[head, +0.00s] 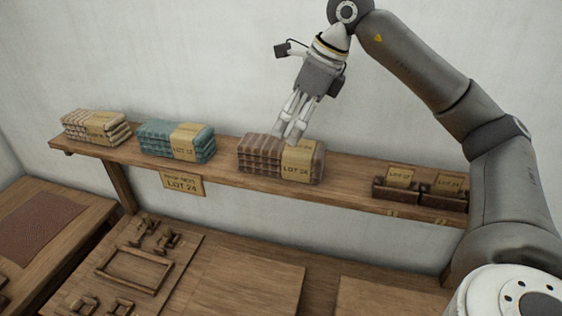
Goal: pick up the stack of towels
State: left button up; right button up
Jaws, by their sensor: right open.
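Three stacks of folded cloth, which look like towels, sit on a wooden wall shelf (350,196). The striped beige stack (97,127) is at the left end. The teal stack (160,138), with a paper band, is right of it. The brown checked stack (260,157), with a band reading LOT 24, is near the shelf's middle. My right gripper (287,133) points down at the brown stack's top, fingers apart and nothing seen between them. I cannot tell whether the fingertips touch the cloth. My left gripper is not in view.
A LOT 24 sign (183,184) hangs at the shelf's front edge. Two small labelled wooden boxes (395,188) stand at the shelf's right. Below, a wooden table (240,285) holds several wooden loom parts at left. A dark red mat (40,226) lies far left.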

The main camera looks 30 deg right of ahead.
aim_at(281, 144)
jog(key=shift+x, duration=0.95)
jog(key=shift+w+d+f+b, duration=0.25)
jog(key=shift+w+f+b, duration=0.2)
jog(key=shift+f, duration=0.1)
jog(key=b+x, duration=0.2)
jog(key=x, duration=0.1)
jog(key=shift+s+a+f+b, duration=0.15)
jog(key=shift+a+f+b, duration=0.05)
jog(key=shift+f+b, duration=0.25)
jog(key=shift+w+f, duration=0.3)
jog(key=shift+f, duration=0.05)
jog(key=shift+s+r, duration=0.15)
jog(key=c, duration=0.5)
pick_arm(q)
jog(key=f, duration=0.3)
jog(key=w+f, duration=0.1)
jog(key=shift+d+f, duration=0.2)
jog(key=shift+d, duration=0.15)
pick_arm(e)
jog(key=c, duration=0.7)
